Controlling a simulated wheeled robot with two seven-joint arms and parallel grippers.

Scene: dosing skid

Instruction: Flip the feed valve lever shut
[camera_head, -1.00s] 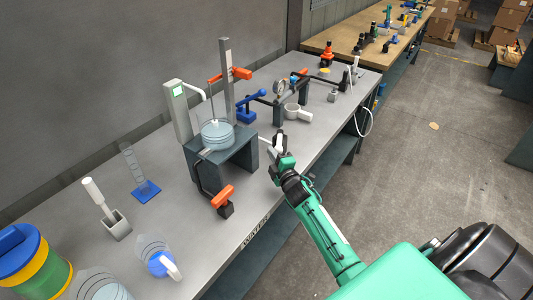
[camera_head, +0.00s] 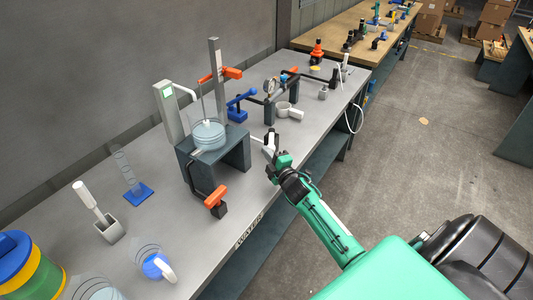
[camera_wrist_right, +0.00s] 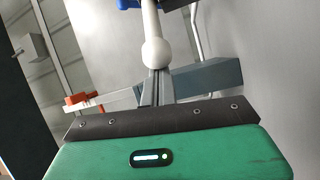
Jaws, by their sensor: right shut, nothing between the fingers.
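My right gripper (camera_head: 271,143) is shut and empty. In the head view it is at the bench's front edge, right of the dark stand. A white piece (camera_head: 258,141) shows just left of it. The right wrist view shows a white rod with a ball end (camera_wrist_right: 156,52), just beyond the dark fingers; I cannot tell whether they touch. Lever-like handles in the head view are an orange one (camera_head: 215,196) low at the stand's front, a blue one (camera_head: 241,98) behind the stand and an orange one (camera_head: 231,73) on the post. No label shows which is the feed valve lever. My left gripper is not in view.
The dark stand (camera_head: 233,153) carries a clear vessel (camera_head: 208,136). A white cup (camera_head: 289,111) and a gauge (camera_head: 269,86) are farther back. A blue-based cylinder (camera_head: 139,193) and a jug (camera_head: 157,265) stand at left.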

